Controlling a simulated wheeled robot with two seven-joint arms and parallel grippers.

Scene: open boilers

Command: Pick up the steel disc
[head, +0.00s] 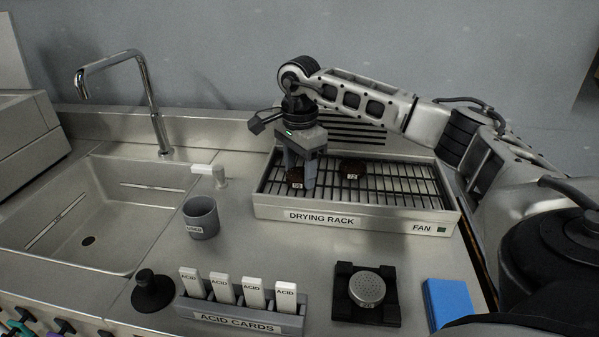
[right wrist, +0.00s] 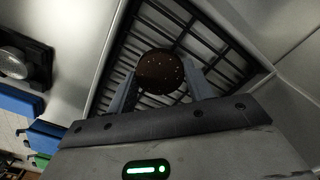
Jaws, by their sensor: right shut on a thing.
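A round silver perforated disc (head: 367,288), which looks like the steel disc, sits on a black square stand (head: 342,309) at the front right of the counter. Part of it shows at the left edge of the right wrist view (right wrist: 13,64). My right gripper (head: 300,180) is away from it, over the left part of the drying rack, pointing down. Its fingers are shut on a dark brown perforated disc (right wrist: 160,72) with a small tag, at the rack's bars. Whether this disc touches the bars is unclear. My left gripper is not in view.
The drying rack (head: 350,222) also holds another dark disc (head: 353,167). A grey cup (head: 201,220), an acid-card holder (head: 235,319), a black knob (head: 152,292) and a blue block (head: 449,302) stand on the counter. A sink (head: 100,212) with a tap is at left.

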